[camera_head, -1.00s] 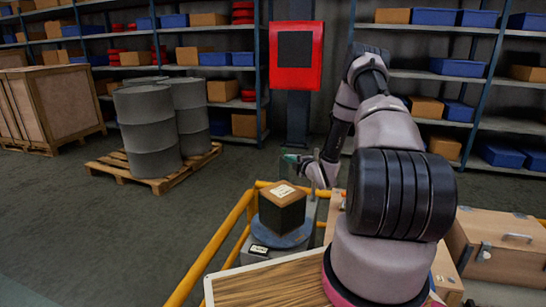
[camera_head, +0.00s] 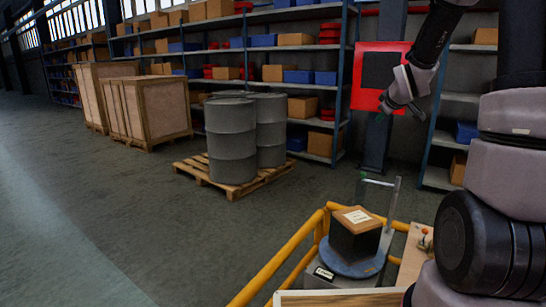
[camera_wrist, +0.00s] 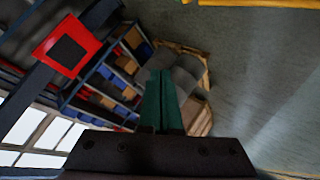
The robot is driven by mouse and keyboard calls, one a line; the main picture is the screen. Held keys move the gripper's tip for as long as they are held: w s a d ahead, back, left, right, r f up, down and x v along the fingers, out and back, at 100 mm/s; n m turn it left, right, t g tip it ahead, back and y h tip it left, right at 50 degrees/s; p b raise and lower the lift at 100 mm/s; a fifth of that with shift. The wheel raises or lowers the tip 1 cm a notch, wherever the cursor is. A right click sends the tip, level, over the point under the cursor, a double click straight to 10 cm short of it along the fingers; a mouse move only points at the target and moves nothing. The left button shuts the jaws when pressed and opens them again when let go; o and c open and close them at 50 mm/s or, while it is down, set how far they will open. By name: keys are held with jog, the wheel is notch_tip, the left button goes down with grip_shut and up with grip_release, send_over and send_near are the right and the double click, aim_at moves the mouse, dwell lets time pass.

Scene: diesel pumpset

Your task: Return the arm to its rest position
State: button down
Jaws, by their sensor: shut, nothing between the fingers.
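My arm (camera_head: 430,40) is raised at the right of the head view, with its lower links large at the right edge. Its wrist end (camera_head: 404,88) hangs in front of the red panel, well above the railed platform. In the wrist view, my gripper (camera_wrist: 162,75) has its two green fingers together, with nothing between them. The fingers are too small to make out clearly in the head view. The arm touches nothing that I can see.
A dark box with a tan top (camera_head: 356,240) sits on a blue round scale plate (camera_head: 340,264), beside an upright post (camera_head: 391,205). Yellow rails (camera_head: 285,262) surround it. Grey drums (camera_head: 231,142) stand on a pallet; crates (camera_head: 148,108) and shelves lie behind. The floor at left is clear.

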jog(key=s+a+r+m+g+y, duration=0.1)
jog(key=s+a+r+m, duration=0.2)
jog(key=s, duration=0.8)
jog(key=s+a+r+m+g+y, duration=0.1)
jog(key=s+a+r+m, duration=0.2)
jog(key=s, duration=0.8)
jog(key=s+a+r+m+g+y, duration=0.1)
jog(key=s+a+r+m, duration=0.2)
jog(key=s, duration=0.7)
jog(key=shift+s+a+r+m+g, duration=0.3)
jog(key=shift+s+a+m+g, duration=0.1)
jog(key=shift+a+m, duration=0.7)
